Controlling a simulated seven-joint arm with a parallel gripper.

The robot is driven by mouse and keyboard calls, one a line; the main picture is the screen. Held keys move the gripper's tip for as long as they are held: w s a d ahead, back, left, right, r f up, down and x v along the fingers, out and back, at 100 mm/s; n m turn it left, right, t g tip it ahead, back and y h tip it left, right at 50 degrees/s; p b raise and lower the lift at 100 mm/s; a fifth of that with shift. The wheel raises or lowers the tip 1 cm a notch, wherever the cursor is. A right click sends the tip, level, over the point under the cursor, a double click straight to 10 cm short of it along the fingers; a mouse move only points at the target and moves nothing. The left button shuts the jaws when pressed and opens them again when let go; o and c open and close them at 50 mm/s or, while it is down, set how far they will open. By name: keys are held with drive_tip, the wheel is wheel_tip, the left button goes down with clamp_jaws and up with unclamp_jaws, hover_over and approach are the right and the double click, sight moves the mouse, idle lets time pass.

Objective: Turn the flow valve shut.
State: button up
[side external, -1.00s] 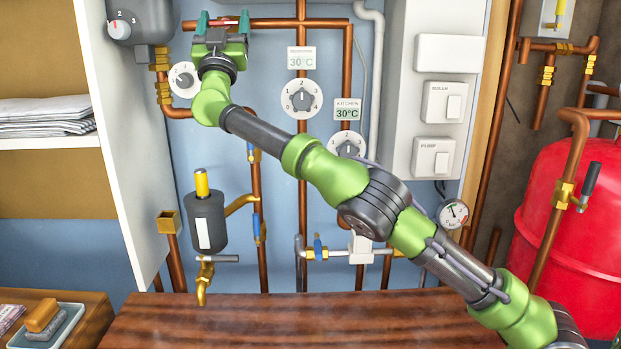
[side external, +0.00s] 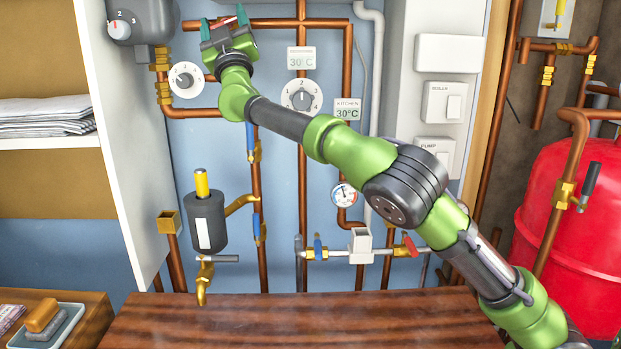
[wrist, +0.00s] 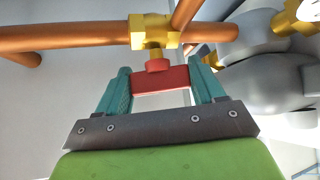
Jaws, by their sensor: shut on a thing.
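My gripper (side external: 224,25) is at the top left of the side view, at the upper copper pipe. Its two teal fingers stand on either side of a red valve handle (wrist: 161,80) in the wrist view and are shut on it. The handle sits below a brass valve body (wrist: 153,32) on a copper pipe. In the side view, a bit of red shows between the fingertips, tilted up to the right. The valve body is mostly hidden there by my gripper. No label on this valve is readable.
A dial (side external: 186,80) is just below left of my gripper, and another dial (side external: 301,97) is to its right. A blue-handled valve (side external: 250,142) is below. The wooden counter (side external: 300,325) is clear.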

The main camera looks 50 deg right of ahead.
drive_tip(key=shift+n+t+y, duration=0.3)
drive_tip(key=shift+n+y, duration=1.5)
drive_tip(key=shift+n, duration=0.2)
drive_tip(key=o, duration=1)
drive_tip(key=shift+c, duration=0.2)
drive_tip(key=shift+m, duration=0.3)
